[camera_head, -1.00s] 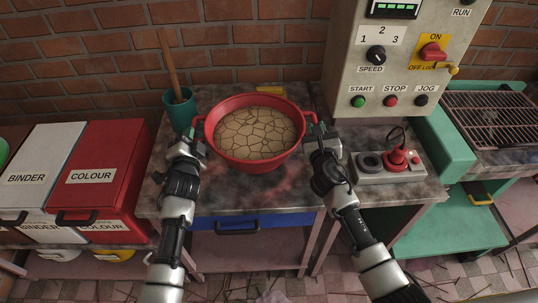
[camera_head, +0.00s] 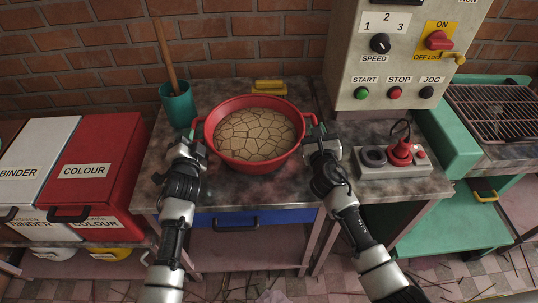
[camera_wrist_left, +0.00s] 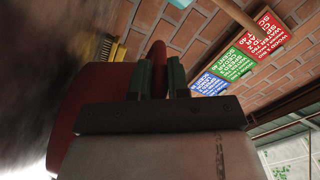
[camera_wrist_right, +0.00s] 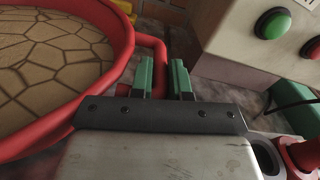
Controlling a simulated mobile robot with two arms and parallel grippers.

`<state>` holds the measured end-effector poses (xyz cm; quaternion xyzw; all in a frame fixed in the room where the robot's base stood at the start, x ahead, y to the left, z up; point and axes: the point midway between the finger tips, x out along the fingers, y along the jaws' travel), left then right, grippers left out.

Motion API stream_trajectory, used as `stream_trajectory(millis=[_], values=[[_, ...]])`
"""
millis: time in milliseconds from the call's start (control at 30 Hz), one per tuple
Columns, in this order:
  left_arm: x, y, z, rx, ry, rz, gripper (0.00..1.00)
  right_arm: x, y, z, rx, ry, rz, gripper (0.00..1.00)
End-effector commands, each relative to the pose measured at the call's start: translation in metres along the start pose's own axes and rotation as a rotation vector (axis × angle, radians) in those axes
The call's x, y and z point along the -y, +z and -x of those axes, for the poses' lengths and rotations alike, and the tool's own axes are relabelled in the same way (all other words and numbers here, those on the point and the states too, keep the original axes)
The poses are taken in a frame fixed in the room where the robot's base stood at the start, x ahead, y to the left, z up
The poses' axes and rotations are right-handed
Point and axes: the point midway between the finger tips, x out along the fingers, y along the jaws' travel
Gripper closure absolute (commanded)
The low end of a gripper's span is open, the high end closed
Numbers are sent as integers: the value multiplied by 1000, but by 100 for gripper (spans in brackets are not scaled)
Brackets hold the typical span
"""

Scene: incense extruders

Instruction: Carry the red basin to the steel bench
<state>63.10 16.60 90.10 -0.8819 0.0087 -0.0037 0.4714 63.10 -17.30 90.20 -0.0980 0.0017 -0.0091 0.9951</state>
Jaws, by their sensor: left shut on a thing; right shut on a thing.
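The red basin (camera_head: 204,130) is full of a cracked tan mass (camera_head: 255,135) and appears level over the worn grey bench top (camera_head: 235,195). I cannot tell whether its underside touches that top. My left gripper (camera_head: 194,146) is shut on the basin's left handle, which shows red between the fingers (camera_wrist_left: 161,80) in the left wrist view. My right gripper (camera_head: 316,132) is shut on the right handle (camera_wrist_right: 155,48); the right wrist view shows the handle running between its fingers (camera_wrist_right: 162,80). The basin's underside is hidden.
A teal cup (camera_head: 178,105) with a wooden stick stands behind left. A yellow object (camera_head: 269,87) lies behind the basin. A control panel (camera_head: 350,70) and a switch base (camera_head: 390,163) are at right. A teal-framed rack (camera_head: 495,108) is far right; binder and colour bins (camera_head: 95,150) are left.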

Motion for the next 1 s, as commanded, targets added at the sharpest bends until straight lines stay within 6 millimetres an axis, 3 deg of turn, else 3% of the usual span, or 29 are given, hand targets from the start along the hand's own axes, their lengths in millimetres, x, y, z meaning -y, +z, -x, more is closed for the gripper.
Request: stream_trajectory(millis=[233,267,400,767,1000], values=[[-11,7,0,-5,-4,0,100,-3,-13,0,5,1,-1,100],[-11,7,0,-1,-1,0,80,-3,-13,0,1,1,0,80],[-10,7,0,-1,0,0,59,-3,-12,0,0,1,0,59],[-11,7,4,0,0,0,58,-3,-12,0,0,0,0,58],[-12,8,44,1,2,0,58,-2,-12,0,0,0,0,58]])
